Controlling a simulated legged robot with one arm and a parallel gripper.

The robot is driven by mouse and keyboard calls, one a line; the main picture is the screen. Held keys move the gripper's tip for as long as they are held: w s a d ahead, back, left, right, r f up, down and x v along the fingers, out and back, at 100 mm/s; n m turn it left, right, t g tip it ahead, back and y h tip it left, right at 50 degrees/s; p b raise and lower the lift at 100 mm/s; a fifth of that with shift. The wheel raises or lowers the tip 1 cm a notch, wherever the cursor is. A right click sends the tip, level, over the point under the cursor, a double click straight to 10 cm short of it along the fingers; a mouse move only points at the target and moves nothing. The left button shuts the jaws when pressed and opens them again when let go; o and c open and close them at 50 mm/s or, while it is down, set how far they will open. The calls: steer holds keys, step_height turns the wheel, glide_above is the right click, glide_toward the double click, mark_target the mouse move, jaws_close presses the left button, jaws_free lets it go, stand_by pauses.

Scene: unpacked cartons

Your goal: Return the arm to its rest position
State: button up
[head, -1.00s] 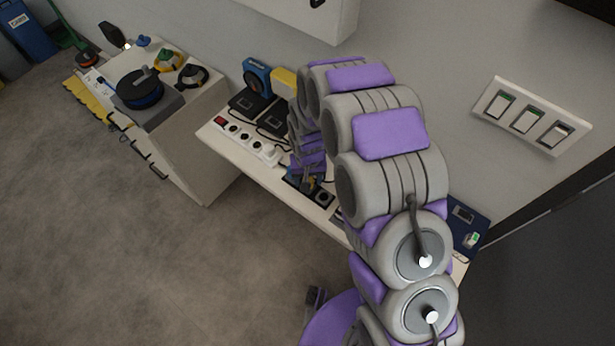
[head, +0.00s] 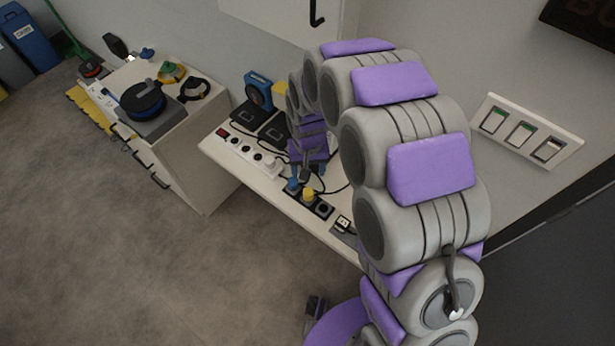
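My grey and purple arm rises from the lower right and curves over at the top of the picture. Its end comes down over the narrow white shelf along the wall. My gripper (head: 304,172) hangs just above or at the power strips on this shelf. It is small and dark here, and I cannot tell whether its fingers are open or shut. A blue plug (head: 293,186) and a yellow plug (head: 308,194) stand at the dark power strip (head: 322,208) just below it. I cannot tell whether the gripper touches either plug.
The white shelf (head: 217,148) also bears a white power strip (head: 246,150), dark boxes and a blue reel (head: 258,91). A white cabinet (head: 190,160) with a cable reel (head: 143,102) stands to the left. A switch panel (head: 522,131) is on the right wall. Grey floor is clear at lower left.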

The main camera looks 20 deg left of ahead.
steer(key=s+d+r+m, duration=0.1)
steer(key=s+d+r, duration=0.3)
steer(key=d+r, duration=0.4)
steer(key=s+d+r+m, duration=0.1)
steer(key=s+d+r, duration=0.4)
steer(key=d+r, duration=0.35)
steer(key=s+d+r+m+g, duration=0.1)
steer(key=s+d+r, duration=0.1)
steer(key=s+d, duration=0.3)
steer(key=s+d+r+m, duration=0.1)
steer(key=s+d, duration=0.4)
steer(key=s, duration=0.8)
steer(key=shift+d+r+g, duration=0.2)
steer(key=shift+r+g, duration=0.15)
steer(key=shift+g, duration=0.05)
